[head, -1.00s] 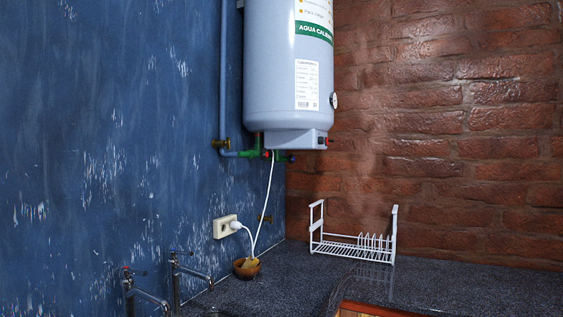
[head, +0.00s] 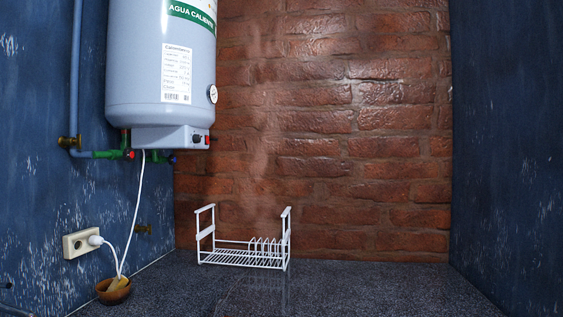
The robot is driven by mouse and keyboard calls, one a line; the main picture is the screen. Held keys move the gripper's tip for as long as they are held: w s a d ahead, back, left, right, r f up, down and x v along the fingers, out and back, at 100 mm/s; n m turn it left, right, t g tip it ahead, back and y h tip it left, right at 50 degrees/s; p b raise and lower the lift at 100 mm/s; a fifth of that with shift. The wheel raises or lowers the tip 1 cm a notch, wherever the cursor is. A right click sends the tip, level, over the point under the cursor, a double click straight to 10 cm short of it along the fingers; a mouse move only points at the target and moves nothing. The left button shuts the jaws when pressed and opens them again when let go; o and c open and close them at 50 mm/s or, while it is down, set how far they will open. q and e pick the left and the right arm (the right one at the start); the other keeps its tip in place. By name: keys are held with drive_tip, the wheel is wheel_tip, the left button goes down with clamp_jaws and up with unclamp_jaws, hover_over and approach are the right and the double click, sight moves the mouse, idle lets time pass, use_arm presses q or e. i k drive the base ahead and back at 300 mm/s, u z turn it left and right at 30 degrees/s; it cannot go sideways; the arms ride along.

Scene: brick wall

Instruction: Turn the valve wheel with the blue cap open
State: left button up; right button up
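A small dark blue spot (head: 171,159), which looks like the blue-capped valve wheel, shows under the grey water heater (head: 160,70) at the left. It sits at the right end of a green pipe fitting and is partly in the heater's shadow. It is too small to tell how far it is turned. A red-capped valve (head: 130,154) is on the green pipe just left of it. Neither of my grippers is in view.
A white socket (head: 80,243) with a plugged cable is on the left blue wall. A brown bowl (head: 115,291) and a white dish rack (head: 243,257) stand on the dark counter (head: 360,285). The counter right of the rack is clear.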

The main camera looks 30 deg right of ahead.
sight(171, 158)
drive_tip(key=z, duration=1.4)
drive_tip(key=i, duration=1.75)
drive_tip(key=u, duration=1.75)
